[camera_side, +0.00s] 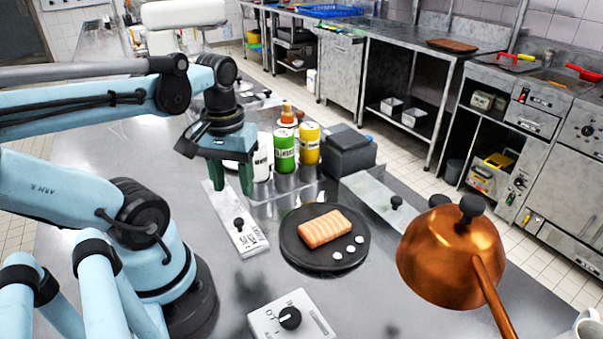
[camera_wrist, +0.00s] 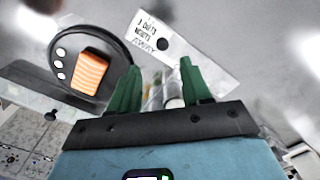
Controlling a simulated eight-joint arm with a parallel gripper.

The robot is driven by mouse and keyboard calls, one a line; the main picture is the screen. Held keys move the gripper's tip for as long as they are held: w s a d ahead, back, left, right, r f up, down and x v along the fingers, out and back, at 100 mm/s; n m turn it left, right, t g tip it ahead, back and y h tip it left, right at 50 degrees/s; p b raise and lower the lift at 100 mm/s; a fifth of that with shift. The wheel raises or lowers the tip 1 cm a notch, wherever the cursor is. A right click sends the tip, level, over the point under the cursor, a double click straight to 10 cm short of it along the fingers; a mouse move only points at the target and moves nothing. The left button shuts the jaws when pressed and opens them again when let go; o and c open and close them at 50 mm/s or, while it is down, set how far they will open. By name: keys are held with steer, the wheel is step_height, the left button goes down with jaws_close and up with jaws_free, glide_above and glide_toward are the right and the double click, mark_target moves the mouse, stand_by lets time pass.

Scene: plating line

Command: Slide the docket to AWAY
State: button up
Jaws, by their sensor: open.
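The docket slide appears to be the long pale strip (camera_side: 222,203) with a black knob (camera_side: 239,223) standing on it. Printed lettering sits at its near end, and in the wrist view this strip (camera_wrist: 200,62) reads AWAY at the lettered end. The knob (camera_wrist: 163,42) there is close beside the letters. My gripper (camera_side: 231,188) is open and empty above the strip, on the far side of the knob from the lettering. Its green fingers (camera_wrist: 159,64) point toward the strip in the wrist view, with the knob beyond the fingertips.
A dark round plate (camera_side: 292,256) with a salmon piece (camera_side: 325,229) and white dots lies right of the strip.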

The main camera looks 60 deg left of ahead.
steer(key=shift+r, duration=1.55)
steer(key=w+d+f+m+t, duration=0.1)
steer(key=w+d+m+t, duration=0.6)
steer(key=w, duration=0.5)
steer(key=shift+w+d+f+m, duration=0.2)
steer(key=shift+d+m, duration=0.2)
steer(key=shift+m, duration=0.6)
